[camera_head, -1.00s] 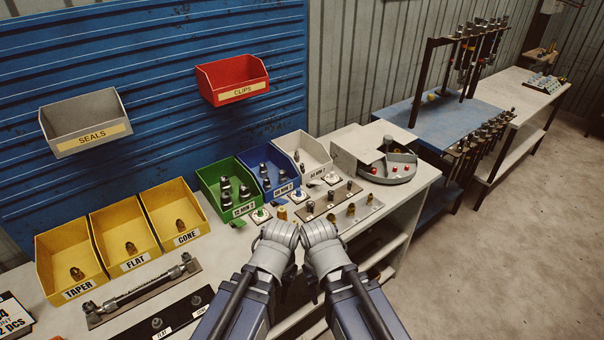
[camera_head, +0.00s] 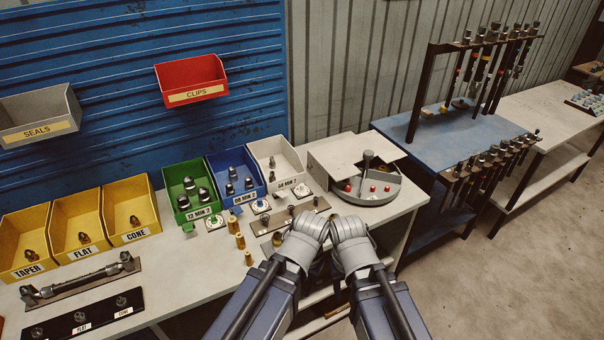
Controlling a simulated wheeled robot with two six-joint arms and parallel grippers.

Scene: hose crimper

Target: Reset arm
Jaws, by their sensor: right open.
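My two arms reach in from the bottom centre, their grey wrists side by side over the bench's front edge. My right gripper (camera_head: 350,240) is open; its fingers are mostly hidden by the wrist. My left gripper (camera_head: 304,236) is close beside it on the left, and its fingers are hidden, so I cannot tell its state. I see nothing held in either one. The round grey machine (camera_head: 367,187) with red knobs and an upright post stands on the bench just beyond the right wrist.
Yellow bins (camera_head: 78,226), a green bin (camera_head: 190,190), a blue bin (camera_head: 236,173) and a white bin (camera_head: 274,161) line the bench's back. Brass fittings (camera_head: 240,241) stand left of my wrists. A hose rack (camera_head: 478,75) stands on the blue table (camera_head: 405,125). The floor (camera_head: 520,270) at right is clear.

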